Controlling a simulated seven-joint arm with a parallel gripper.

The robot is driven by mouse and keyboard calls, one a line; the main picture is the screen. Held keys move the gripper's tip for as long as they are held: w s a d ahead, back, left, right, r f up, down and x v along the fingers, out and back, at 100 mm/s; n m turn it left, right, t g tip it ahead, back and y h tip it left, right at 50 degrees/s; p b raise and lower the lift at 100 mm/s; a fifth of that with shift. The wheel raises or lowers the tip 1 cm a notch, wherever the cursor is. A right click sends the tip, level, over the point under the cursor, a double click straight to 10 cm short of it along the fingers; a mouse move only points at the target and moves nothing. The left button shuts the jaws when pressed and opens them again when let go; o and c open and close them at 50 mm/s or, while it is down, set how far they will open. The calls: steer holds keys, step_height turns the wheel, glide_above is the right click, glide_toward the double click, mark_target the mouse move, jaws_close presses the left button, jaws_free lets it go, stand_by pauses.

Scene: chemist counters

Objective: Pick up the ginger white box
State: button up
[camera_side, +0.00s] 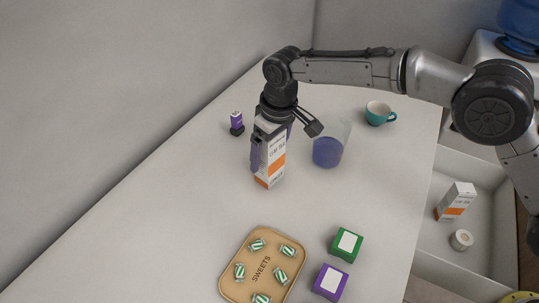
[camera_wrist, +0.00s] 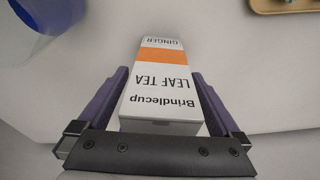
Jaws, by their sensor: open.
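The ginger white box (camera_side: 271,166) is a tall white carton with an orange band, standing upright on the white counter. In the wrist view the box (camera_wrist: 163,82) reads "Brindlecup LEAF TEA" and "GINGER" upside down. My gripper (camera_side: 268,155) is over the box, with its purple fingers down along the sides. In the wrist view my gripper (camera_wrist: 160,100) is open, with one finger on each side of the box. A narrow gap shows beside the fingers at the box's far part; contact near the palm is hard to tell.
A clear cup with purple-blue contents (camera_side: 328,151) stands close on the right. A teal cup (camera_side: 379,113) is behind it. A small purple item (camera_side: 236,123) is on the left. A sweets tray (camera_side: 233,287), a green box (camera_side: 346,244) and a purple box (camera_side: 330,282) are in front. A drawer (camera_side: 485,165) holds another orange-white box (camera_side: 456,201).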

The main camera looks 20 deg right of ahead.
steer(key=shift+f, duration=0.1)
steer(key=shift+c, duration=0.2)
steer(key=c, duration=1.4)
steer(key=shift+o, duration=0.2)
